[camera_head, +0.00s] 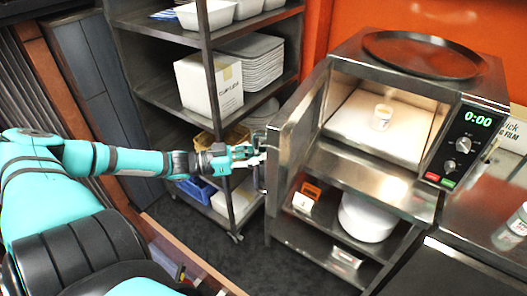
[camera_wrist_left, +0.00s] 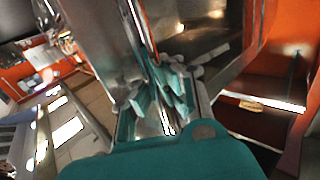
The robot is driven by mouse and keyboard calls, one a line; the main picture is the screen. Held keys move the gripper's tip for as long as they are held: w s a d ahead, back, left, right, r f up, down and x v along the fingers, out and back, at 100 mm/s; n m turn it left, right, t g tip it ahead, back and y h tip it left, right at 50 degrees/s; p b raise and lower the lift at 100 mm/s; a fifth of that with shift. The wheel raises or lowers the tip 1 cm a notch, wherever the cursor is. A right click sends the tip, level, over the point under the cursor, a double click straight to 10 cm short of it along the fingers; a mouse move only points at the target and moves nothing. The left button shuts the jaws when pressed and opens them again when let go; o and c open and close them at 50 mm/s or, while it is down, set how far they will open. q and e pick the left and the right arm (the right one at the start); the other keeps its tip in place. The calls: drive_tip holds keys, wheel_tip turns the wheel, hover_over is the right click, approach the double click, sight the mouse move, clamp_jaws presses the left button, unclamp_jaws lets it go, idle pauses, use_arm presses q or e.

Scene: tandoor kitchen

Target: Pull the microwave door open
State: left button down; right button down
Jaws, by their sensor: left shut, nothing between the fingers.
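The steel microwave (camera_head: 468,145) stands on the right, its panel showing 0:00. Its door (camera_head: 297,132) is swung open to the left, and the lit cavity is exposed. A small white cup or jar (camera_head: 381,117) stands inside. My left gripper (camera_head: 258,155) is at the outer side of the door, close to its handle edge. In the left wrist view my gripper fingers (camera_wrist_left: 172,88) are together beside the steel door (camera_wrist_left: 105,45), with nothing visible between them. I cannot tell whether they touch the door. The right gripper is not in view.
A metal rack (camera_head: 190,38) with trays and a white box (camera_head: 209,86) stands behind my left arm. Below the microwave, a shelf holds a white pot (camera_head: 366,217). A dark round pan (camera_head: 423,54) lies on top of the microwave. A steel counter (camera_head: 480,215) is at the right.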

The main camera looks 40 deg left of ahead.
use_arm(q)
drive_tip(key=shift+s+d+f, duration=0.2)
drive_tip(key=shift+f, duration=0.05)
drive_tip(key=c, duration=1.3)
unclamp_jaws()
drive_tip(key=shift+s+a+r, duration=0.1)
drive_tip(key=shift+s+r, duration=0.2)
drive_tip(key=shift+s, duration=0.15)
drive_tip(key=shift+o, duration=0.3)
drive_tip(key=shift+w, duration=0.1)
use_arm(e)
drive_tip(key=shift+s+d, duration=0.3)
use_arm(q)
drive_tip(key=shift+w, duration=0.1)
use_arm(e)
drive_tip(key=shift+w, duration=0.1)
use_arm(q)
drive_tip(key=v, duration=1.2)
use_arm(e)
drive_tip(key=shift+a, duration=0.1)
